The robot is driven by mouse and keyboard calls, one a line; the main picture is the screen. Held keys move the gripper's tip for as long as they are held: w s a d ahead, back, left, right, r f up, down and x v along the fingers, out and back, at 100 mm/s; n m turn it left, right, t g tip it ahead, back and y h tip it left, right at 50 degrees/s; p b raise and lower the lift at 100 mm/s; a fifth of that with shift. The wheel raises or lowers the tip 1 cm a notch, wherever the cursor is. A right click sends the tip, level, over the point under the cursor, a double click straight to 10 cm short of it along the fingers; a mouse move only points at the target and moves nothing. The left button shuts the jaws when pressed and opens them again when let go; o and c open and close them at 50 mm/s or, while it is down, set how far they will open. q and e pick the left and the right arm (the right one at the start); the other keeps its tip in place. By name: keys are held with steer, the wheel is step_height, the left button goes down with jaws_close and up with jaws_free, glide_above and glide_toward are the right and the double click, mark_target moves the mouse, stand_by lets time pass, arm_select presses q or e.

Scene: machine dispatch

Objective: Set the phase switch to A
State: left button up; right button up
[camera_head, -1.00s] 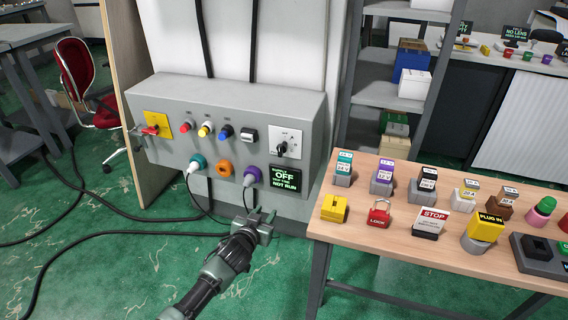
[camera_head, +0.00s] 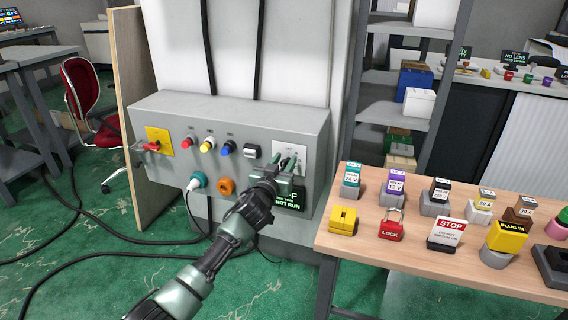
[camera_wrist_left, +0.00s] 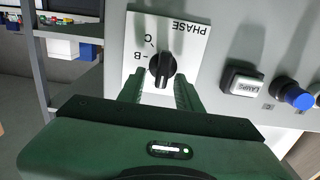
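The phase switch is a black rotary knob (camera_wrist_left: 162,70) on a white plate (camera_wrist_left: 190,55) marked PHASE; the plate also shows in the head view (camera_head: 288,146). The wrist view shows the plate upside down, with B and C readable and no A visible. I cannot tell surely which letter the knob points at. My left gripper (camera_head: 290,163) is at the plate. In the left wrist view its two fingers (camera_wrist_left: 159,84) are apart, one on either side of the knob. Contact with the knob cannot be made out. My right gripper is not in view.
The grey control box (camera_head: 165,110) also carries a yellow-plated red switch (camera_head: 153,146), coloured buttons, a lamps switch (camera_wrist_left: 241,80) and sockets. My arm partly covers the display (camera_head: 290,200). A wooden table (camera_head: 380,250) with several small parts stands at the right.

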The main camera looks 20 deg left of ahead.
arm_select(q)
jaws_close()
